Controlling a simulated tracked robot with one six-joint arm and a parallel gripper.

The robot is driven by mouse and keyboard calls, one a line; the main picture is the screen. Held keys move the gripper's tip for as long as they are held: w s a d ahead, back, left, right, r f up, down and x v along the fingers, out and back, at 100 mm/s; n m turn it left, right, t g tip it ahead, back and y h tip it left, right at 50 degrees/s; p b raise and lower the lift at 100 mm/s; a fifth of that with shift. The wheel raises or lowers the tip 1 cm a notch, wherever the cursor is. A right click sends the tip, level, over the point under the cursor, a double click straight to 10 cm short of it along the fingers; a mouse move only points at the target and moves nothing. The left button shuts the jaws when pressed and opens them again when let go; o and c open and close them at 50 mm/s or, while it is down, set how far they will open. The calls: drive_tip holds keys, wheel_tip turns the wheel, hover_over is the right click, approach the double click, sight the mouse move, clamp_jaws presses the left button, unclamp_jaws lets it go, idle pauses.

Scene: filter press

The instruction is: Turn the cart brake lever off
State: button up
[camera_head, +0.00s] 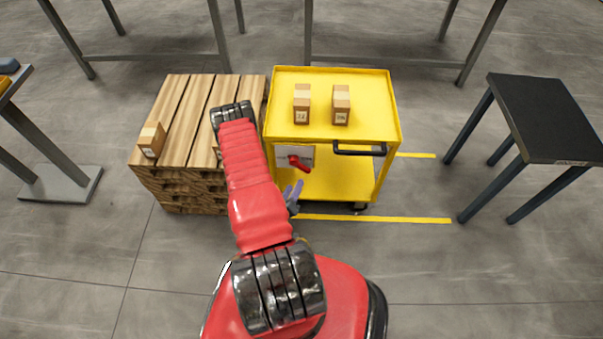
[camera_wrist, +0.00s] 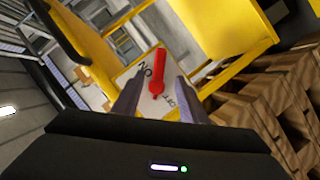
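The red brake lever (camera_head: 298,162) sits on a white plate (camera_head: 308,152) on the near side of the yellow cart (camera_head: 390,95), under its top shelf. In the wrist view the lever (camera_wrist: 159,68) points up from its pivot, beside the "ON" lettering; "OFF" lettering is at the lower right of the plate (camera_wrist: 136,82). My gripper (camera_wrist: 159,76) is open, with its two grey fingers framing the lever on the left and right. No contact with the lever shows. In the head view my gripper (camera_head: 293,192) is low in front of the cart, partly hidden by my arm.
Two small boxes (camera_head: 302,104) (camera_head: 341,105) stand on the cart top. A black handle (camera_head: 359,150) juts from its near edge. A pallet stack (camera_head: 180,95) with a box (camera_head: 151,139) stands close on the left. A dark table (camera_head: 545,115) is at right; floor between is clear.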

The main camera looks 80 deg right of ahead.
sight(303, 170)
drive_tip(key=x, duration=1)
drive_tip(key=shift+d, duration=0.15)
clamp_jaws()
idle(0.5)
